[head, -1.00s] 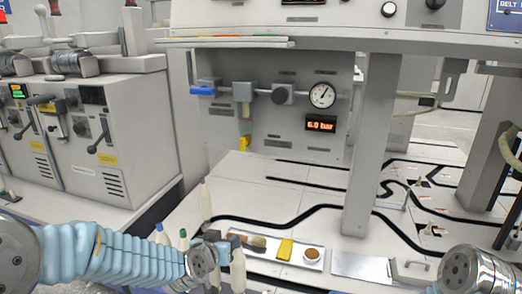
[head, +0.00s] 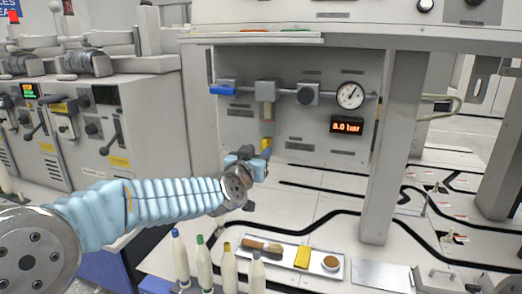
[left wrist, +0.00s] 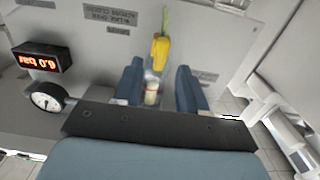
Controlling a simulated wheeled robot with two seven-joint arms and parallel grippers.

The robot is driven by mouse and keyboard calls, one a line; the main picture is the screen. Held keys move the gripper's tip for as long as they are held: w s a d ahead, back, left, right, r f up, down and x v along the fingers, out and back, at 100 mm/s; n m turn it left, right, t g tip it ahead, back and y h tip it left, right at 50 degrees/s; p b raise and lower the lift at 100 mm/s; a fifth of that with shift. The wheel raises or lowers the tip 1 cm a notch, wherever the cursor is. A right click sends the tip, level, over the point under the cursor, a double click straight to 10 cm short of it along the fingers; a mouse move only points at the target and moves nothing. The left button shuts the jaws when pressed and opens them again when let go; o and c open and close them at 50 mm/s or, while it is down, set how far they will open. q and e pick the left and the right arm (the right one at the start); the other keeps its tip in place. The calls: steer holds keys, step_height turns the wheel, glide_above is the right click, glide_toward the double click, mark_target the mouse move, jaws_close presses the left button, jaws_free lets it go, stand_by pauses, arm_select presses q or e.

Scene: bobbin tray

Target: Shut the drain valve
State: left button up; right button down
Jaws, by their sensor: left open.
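The yellow drain valve handle (head: 266,143) hangs under the filter bowl (head: 267,128) on the grey back panel. In the left wrist view the yellow handle (left wrist: 159,50) shows ahead of the fingertips, roughly between them. My left gripper (head: 262,154) is up at the panel, just below and partly in front of the handle. Its two blue fingers (left wrist: 160,82) are apart, with nothing clearly held between them. I cannot tell whether a finger touches the handle. My right gripper is not in view.
A blue lever (head: 223,91), a pressure gauge (head: 350,95) and a lit display (head: 347,126) are on the panel. A grey post (head: 390,150) stands to the right.

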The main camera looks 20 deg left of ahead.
mark_target(264, 147)
arm_select(q)
steer(key=shift+w, duration=1.45)
steer(key=shift+d, duration=0.1)
jaws_close()
